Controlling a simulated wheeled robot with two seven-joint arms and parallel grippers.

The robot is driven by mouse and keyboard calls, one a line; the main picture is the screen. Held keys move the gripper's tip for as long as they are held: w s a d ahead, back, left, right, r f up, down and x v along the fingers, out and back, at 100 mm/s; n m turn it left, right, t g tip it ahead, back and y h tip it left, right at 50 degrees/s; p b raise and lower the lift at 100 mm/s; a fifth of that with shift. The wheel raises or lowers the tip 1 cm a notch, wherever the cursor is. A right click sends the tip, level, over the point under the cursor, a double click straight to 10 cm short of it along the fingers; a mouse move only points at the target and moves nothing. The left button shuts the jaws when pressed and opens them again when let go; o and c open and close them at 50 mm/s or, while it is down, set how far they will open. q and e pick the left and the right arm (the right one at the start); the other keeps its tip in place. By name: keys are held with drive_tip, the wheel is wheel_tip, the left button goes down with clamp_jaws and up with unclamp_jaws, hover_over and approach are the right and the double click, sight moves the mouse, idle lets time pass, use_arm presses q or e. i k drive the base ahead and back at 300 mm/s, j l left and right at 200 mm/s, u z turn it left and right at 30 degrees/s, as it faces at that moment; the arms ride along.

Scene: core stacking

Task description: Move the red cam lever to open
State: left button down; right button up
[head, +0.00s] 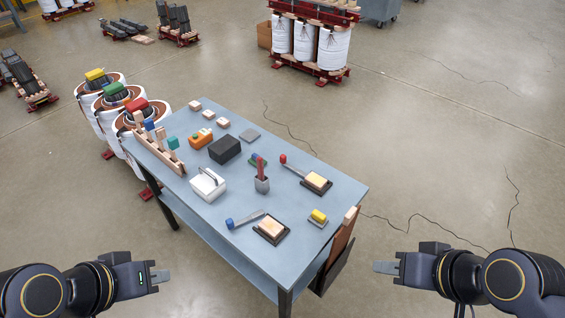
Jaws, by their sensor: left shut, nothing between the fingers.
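The red cam lever (294,165) lies on the blue-grey table, right of its middle. Its red knob (283,158) points to the back left, and its arm runs to a dark base with a yellow block (316,180). A similar lever with a blue knob (230,224) lies nearer the front, beside a dark base with a tan block (271,227). My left gripper (160,276) is shut and empty, off the table's front left side. My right gripper (385,267) is off the table's right end, apart from everything; its finger gap cannot be made out.
The table (190,150) also holds a grey holder with a red-handled item (262,184), a white box (207,186), a black block (224,149) and a yellow-topped piece (318,217). White drums (100,100) stand behind its left end. A brown board (338,248) leans at its right end.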

sight(282, 157)
drive_tip(key=k+z, duration=0.15)
drive_tip(key=z, duration=0.25)
drive_tip(key=k+z, duration=0.15)
drive_tip(key=z, duration=0.25)
drive_tip(key=k+l+z, duration=0.1)
drive_tip(key=z, duration=0.3)
drive_tip(key=i+j+z, duration=0.1)
drive_tip(key=j+z, duration=0.25)
drive_tip(key=j, duration=0.75)
drive_tip(key=j+z, duration=0.35)
drive_tip(key=j, duration=1.6)
drive_tip(key=k+j, duration=0.1)
drive_tip(key=j, duration=0.8)
drive_tip(key=k+j+u, duration=0.1)
drive_tip(key=u, duration=0.85)
